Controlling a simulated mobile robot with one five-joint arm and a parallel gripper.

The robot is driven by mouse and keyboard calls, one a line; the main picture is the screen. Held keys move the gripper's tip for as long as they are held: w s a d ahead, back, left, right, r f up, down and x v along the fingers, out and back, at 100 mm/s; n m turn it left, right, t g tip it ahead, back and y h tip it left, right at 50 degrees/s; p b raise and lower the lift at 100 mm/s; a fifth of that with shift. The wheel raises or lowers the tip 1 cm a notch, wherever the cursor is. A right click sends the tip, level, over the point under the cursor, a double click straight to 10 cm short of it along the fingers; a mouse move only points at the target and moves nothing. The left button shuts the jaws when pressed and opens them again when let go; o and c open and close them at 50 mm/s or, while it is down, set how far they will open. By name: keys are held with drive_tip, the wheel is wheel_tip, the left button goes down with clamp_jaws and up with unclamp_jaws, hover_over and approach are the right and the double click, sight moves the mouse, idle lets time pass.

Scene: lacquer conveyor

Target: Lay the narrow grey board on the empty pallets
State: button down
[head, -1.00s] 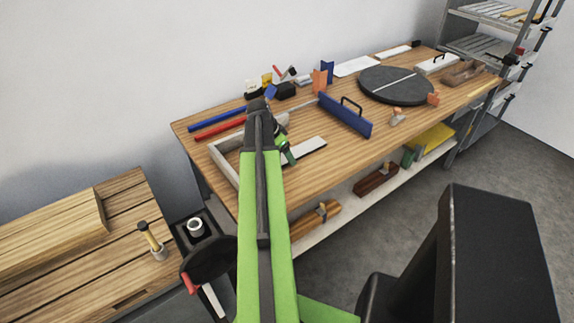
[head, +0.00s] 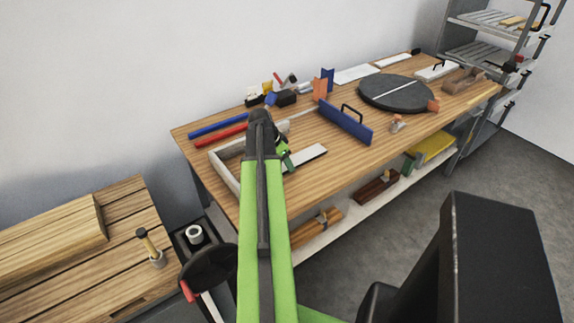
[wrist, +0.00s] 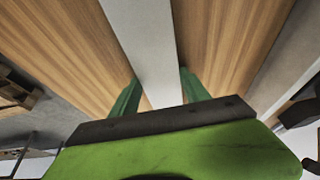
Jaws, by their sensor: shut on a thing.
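The narrow grey board (head: 306,158) shows as a pale strip over the workbench in the head view, its near end hidden by my arm. In the wrist view the grey board (wrist: 148,45) runs away from me between two green fingers. My gripper (wrist: 160,90) is shut on it; in the head view my gripper (head: 286,160) is partly hidden behind the arm. Whether the board touches the bench top is unclear.
The workbench (head: 345,160) carries a pale frame (head: 222,170), red (head: 220,130) and blue (head: 218,121) bars, a blue handled tool (head: 345,122) and a dark disc (head: 385,96). A slatted wooden table (head: 110,268) stands left. Floor is open at right.

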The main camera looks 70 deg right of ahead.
drive_tip(key=shift+r+p, duration=0.55)
wheel_tip(320, 180, up, 4)
drive_tip(key=p, duration=0.4)
drive_tip(key=s+a+r+p, duration=0.1)
drive_tip(key=s+r+p, duration=0.5)
drive_tip(key=s, duration=0.5)
drive_tip(key=shift+s+a, duration=0.2)
drive_tip(key=shift+s, duration=0.1)
